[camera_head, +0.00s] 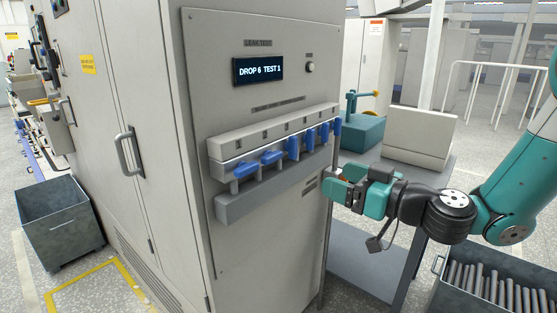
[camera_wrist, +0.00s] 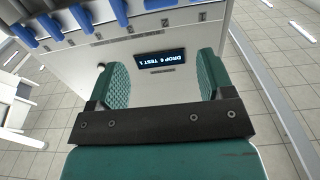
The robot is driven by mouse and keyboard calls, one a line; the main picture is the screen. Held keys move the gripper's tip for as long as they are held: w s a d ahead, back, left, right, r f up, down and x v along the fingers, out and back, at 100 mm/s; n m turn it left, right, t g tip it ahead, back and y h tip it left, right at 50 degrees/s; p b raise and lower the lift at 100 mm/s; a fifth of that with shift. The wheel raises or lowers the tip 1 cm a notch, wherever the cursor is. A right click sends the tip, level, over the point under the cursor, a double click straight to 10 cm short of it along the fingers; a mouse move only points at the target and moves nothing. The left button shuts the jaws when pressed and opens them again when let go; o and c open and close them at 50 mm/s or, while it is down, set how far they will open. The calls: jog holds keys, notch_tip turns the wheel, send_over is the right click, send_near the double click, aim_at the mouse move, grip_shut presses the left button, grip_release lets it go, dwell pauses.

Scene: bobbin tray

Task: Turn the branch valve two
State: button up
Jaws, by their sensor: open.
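A row of several blue valve handles sits on a grey manifold (camera_head: 225,150) on the cabinet front. The two leftmost handles, the first (camera_head: 245,170) and second (camera_head: 271,157), lie sideways. The others, such as the third (camera_head: 293,147), stand upright. Handles also show at the upper left of the wrist view (camera_wrist: 78,17). My gripper (camera_head: 338,180) is open and empty, at the right of the panel, apart from the handles. In the wrist view its pads (camera_wrist: 162,75) have nothing between them.
A display (camera_head: 258,70) above the row reads "DROP 6 TEST 1", with a knob (camera_head: 310,67) beside it. A teal device (camera_head: 362,130) and beige box (camera_head: 418,138) stand behind my gripper. A bin of rods (camera_head: 447,290) is below right. A grey bin (camera_head: 62,240) stands left.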

aim_at(275, 157)
jog(key=p+x, duration=1.1)
jog(key=x, duration=0.4)
jog(key=shift+s+r, duration=0.1)
jog(key=shift+r, duration=0.05)
jog(key=shift+w+a, duration=0.35)
jog(key=c, duration=0.6)
